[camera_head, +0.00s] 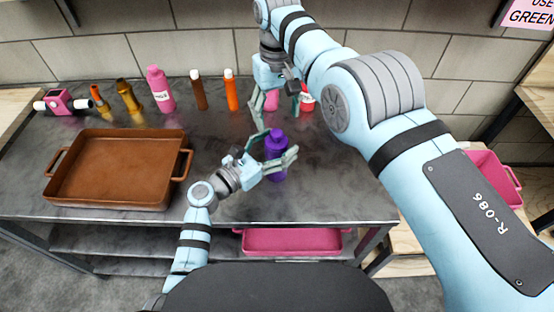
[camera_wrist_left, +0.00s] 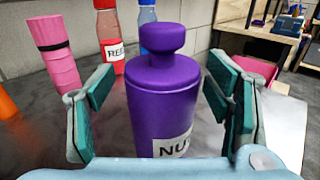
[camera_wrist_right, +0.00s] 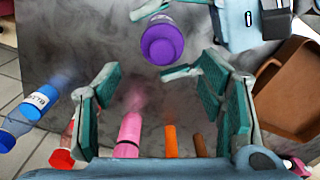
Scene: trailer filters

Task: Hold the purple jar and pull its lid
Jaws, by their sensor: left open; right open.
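The purple jar (camera_head: 275,147) stands upright on the dark metal table, its purple lid (camera_wrist_left: 170,38) on top and part of a white label showing in the left wrist view. My left gripper (camera_head: 277,151) is open, its fingers on either side of the jar (camera_wrist_left: 165,100), with gaps visible at both sides. My right gripper (camera_head: 274,102) is open and empty, pointing down above the table behind the jar. In the right wrist view the jar (camera_wrist_right: 162,42) lies beyond its fingertips, seen from above.
A brown tray (camera_head: 117,172) fills the table's left. Along the back stand a pink bottle (camera_head: 160,89), a brown bottle (camera_head: 198,90), an orange bottle (camera_head: 232,90) and other items. A pink bin (camera_head: 292,241) sits below.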

